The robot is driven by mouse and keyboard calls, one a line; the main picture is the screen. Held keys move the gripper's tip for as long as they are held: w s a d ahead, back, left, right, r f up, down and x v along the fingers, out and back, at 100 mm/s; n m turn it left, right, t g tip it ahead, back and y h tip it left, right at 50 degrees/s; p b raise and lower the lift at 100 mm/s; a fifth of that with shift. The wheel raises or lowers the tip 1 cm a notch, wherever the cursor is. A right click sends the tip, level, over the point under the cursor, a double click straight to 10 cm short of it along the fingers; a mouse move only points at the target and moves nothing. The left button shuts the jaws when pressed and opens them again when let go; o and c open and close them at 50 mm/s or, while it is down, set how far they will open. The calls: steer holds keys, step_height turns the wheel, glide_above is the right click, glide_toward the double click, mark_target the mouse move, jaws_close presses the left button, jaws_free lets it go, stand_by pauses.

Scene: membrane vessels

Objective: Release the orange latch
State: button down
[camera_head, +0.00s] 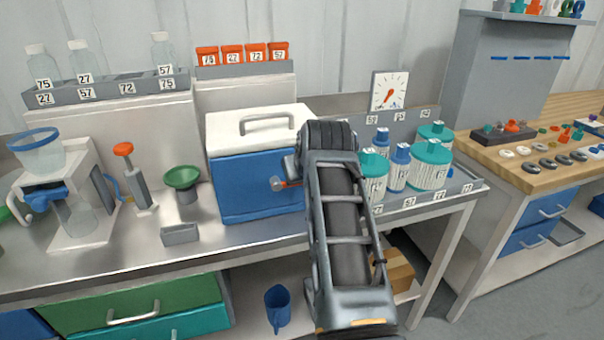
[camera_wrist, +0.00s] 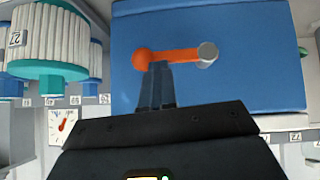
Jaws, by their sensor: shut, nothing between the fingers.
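The orange latch (camera_wrist: 180,55) is a bar on the front of the blue box (camera_wrist: 250,85). In the wrist view it lies nearly level, with an orange ball end at left and a grey round pivot (camera_wrist: 208,53) at right. My gripper (camera_wrist: 158,68) is shut and empty, its fingertips at the bar beside the ball. I cannot tell whether they touch it. In the head view the blue box (camera_head: 245,188) has a white lid with a handle. The latch (camera_head: 290,183) shows only partly there, because my arm hides its right end and my fingers.
Teal-lidded ribbed vessels (camera_head: 432,165) and blue-capped bottles stand right of my arm. A green funnel (camera_head: 182,178) and a small grey tray (camera_head: 180,235) are left of the box. A gauge (camera_head: 389,91) stands behind. The steel bench front (camera_head: 250,235) is clear.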

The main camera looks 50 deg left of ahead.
steer(key=shift+w+d+r, duration=0.1)
steer(key=shift+w+r, duration=0.15)
steer(key=shift+w, duration=0.05)
steer(key=a+r+p+v, duration=0.1)
steer(key=v, duration=1.1)
steer(key=shift+w+r+p, duration=0.25)
steer(key=shift+r+p, duration=0.1)
steer(key=shift+r, duration=0.2)
steer(key=shift+a, duration=0.15)
